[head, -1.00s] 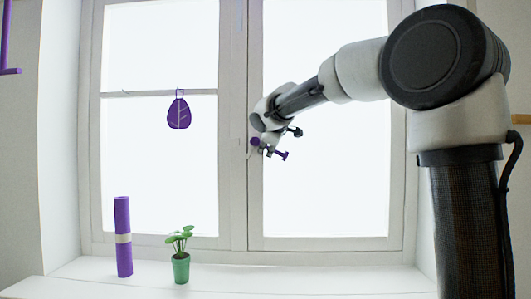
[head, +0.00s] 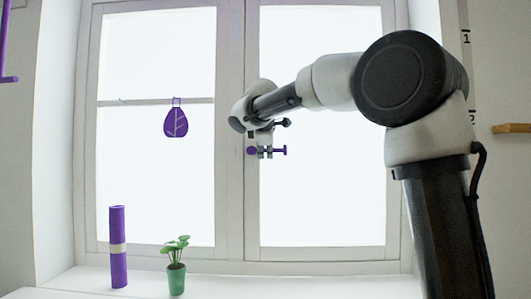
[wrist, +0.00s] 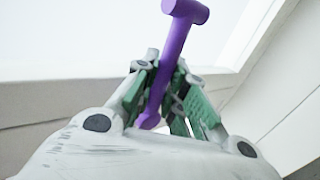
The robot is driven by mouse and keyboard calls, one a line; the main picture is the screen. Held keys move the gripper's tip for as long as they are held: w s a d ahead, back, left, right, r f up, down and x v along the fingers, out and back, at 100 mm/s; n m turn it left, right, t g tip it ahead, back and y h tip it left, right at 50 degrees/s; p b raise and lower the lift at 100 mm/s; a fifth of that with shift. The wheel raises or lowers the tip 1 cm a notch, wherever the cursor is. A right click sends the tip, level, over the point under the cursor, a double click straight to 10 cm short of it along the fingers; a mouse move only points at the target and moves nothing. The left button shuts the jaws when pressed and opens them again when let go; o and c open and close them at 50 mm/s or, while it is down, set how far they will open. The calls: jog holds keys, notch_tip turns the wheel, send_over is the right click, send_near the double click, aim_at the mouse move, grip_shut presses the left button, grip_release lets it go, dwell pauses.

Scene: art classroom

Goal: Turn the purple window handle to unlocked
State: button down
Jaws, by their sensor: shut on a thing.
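The purple window handle (head: 284,150) is on the middle frame of the window. In the head view it lies about level, with a round purple end on the left and a short crossbar at the right tip. My gripper (head: 265,152) is shut on the handle between those ends. In the wrist view the purple handle (wrist: 170,45) comes out from between the green-padded fingers of my gripper (wrist: 157,95) and ends in a wide crossbar at the top. The fingers partly hide its middle.
A purple roll (head: 118,250) and a small plant in a green pot (head: 176,278) stand on the sill below left. The right pane is clear apart from my arm.

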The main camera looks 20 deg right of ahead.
jog(key=c, duration=1.5)
grip_release()
jog(key=shift+o, duration=0.2)
jog(key=v, duration=1.2)
